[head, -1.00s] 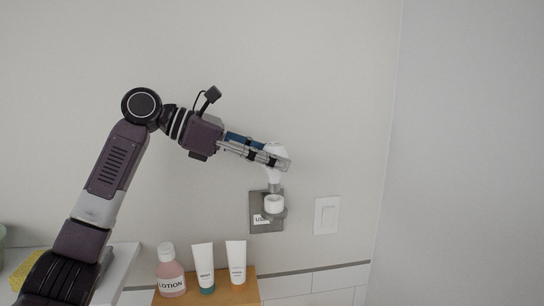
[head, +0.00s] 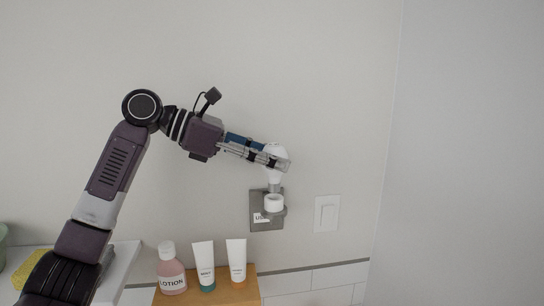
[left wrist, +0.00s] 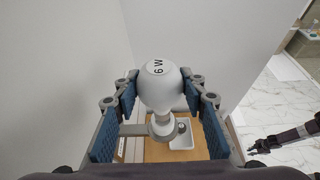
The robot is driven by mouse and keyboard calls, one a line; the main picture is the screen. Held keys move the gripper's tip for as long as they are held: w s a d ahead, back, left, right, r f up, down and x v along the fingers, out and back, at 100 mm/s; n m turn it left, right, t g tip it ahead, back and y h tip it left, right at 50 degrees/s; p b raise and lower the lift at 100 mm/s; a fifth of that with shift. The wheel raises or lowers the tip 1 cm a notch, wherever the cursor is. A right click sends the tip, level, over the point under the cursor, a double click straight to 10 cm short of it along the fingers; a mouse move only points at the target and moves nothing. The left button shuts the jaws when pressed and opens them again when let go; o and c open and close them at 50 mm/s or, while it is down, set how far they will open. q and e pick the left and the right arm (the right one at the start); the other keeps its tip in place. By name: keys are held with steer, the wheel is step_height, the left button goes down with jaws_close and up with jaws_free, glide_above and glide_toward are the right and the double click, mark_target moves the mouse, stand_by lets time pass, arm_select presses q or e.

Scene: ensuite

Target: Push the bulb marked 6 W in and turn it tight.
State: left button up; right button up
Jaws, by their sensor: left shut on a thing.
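The white bulb (head: 274,176) is upright, held by my left gripper (head: 280,163). In the left wrist view the bulb (left wrist: 159,90) shows its 6 W mark and sits between the two blue-padded fingers, which are shut on it. Below it is the white ring-shaped socket (head: 274,203) on a grey wall plate (head: 257,224). The bulb's metal base is at or just over the socket's mouth; I cannot tell how far in it is.
A light switch (head: 327,214) is on the wall right of the plate. A pink lotion bottle (head: 171,273) and two white tubes (head: 204,262) (head: 237,260) stand on a wooden shelf (head: 248,291) below. The wall above is bare.

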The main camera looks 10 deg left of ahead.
mark_target(264, 170)
arm_select(q)
steer(key=shift+f+b, duration=0.55)
steer(key=shift+f, duration=1.25)
steer(key=shift+m+g+p, duration=0.6)
steer(key=shift+p, duration=0.45)
steer(key=shift+f+m+g+h, duration=0.1)
steer(key=shift+m+g+h, duration=0.4)
steer(key=shift+m+g, duration=0.85)
steer(key=shift+s+g, duration=0.1)
steer(key=shift+g, duration=0.35)
